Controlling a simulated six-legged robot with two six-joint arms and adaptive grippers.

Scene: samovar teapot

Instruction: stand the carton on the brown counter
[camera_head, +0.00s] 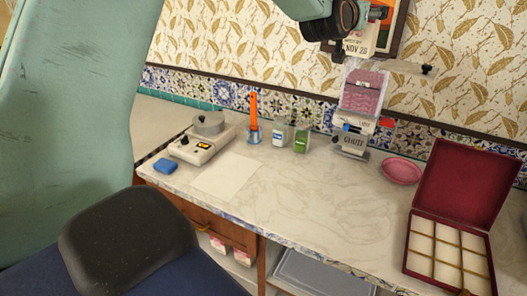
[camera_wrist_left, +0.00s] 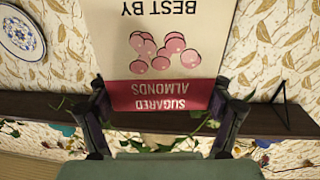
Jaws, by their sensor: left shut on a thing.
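A cream carton (camera_wrist_left: 185,65) with a red band reading "Sugared almonds" fills the upper middle of the left wrist view, its print upside down. My left gripper (camera_wrist_left: 160,92) is shut on it, one finger at each side of the band. In the head view the carton (camera_head: 361,46), reading "Nov 26", is partly hidden by my left gripper (camera_head: 338,50) high at the top, in front of the wall. The counter (camera_head: 290,195) has a pale marble top above brown wooden drawers; the carton is well above it. My right gripper is not in view.
A dispenser (camera_head: 352,140) marked "Chute", with pink contents above, stands below the carton. A pink dish (camera_head: 402,171) and an open red box (camera_head: 465,185) are to its right. Jars (camera_head: 301,137), an orange-handled tool (camera_head: 253,112) and a scale (camera_head: 202,146) stand left. The middle front is clear.

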